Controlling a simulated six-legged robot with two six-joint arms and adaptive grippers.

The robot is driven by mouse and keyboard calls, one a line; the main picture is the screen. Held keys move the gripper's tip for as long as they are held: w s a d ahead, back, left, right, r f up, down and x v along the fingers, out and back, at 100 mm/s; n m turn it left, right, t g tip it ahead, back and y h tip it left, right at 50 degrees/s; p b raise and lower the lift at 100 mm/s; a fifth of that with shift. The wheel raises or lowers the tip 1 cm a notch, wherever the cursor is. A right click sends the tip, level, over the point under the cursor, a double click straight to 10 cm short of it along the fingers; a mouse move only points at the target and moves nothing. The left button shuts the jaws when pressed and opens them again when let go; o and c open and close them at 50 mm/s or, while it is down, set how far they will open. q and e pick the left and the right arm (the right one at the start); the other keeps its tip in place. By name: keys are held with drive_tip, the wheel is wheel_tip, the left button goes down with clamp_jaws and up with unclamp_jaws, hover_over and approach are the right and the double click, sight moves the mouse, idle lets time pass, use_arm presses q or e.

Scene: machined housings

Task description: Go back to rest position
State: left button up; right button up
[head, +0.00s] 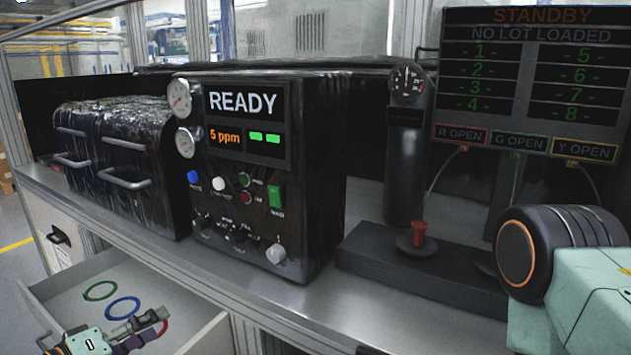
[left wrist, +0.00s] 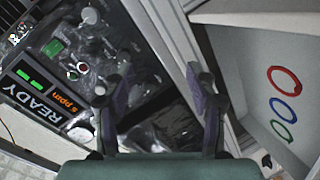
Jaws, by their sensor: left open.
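My left gripper (head: 143,326) is at the bottom left of the head view, over the open drawer and in front of the counter. In the left wrist view its two fingers (left wrist: 157,78) are spread apart with nothing held between them. The front panel of the black machine (head: 310,175), reading READY and 5 ppm, shows at the left of that view, and the drawer at its right. My right arm shows at the right edge of the head view as a teal link with a dark joint; its gripper is out of frame.
The open drawer (head: 215,338) holds a green ring (head: 84,294), a blue ring (head: 106,311) and a red ring (head: 165,327) partly hidden by my gripper. A black handled case (head: 150,140), a gauge column (head: 404,165) and a STANDBY display (head: 540,80) stand on or behind the counter.

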use_arm(q)
drive_tip(key=s+d+f+m+g+y, duration=0.25)
drive_tip(key=s+d+f+g, duration=0.55)
drive_tip(key=s+f, duration=0.65)
drive_tip(key=s+f+m+g+y, duration=0.1)
drive_tip(key=s+f+g+y, duration=0.15)
drive_tip(key=s, duration=0.65)
drive_tip(key=s+f+m+g+y, duration=0.2)
drive_tip(key=s+f+g, duration=0.15)
drive_tip(key=s, duration=0.65)
wheel_tip(320, 180, down, 12)
drive_tip(key=b, duration=1.2)
drive_tip(key=shift+f+t, duration=0.15)
drive_tip(key=shift+t, duration=0.25)
drive_tip(key=shift+s+y, duration=0.2)
drive_tip(key=shift+y, duration=0.1)
drive_tip(key=shift+c, duration=0.4)
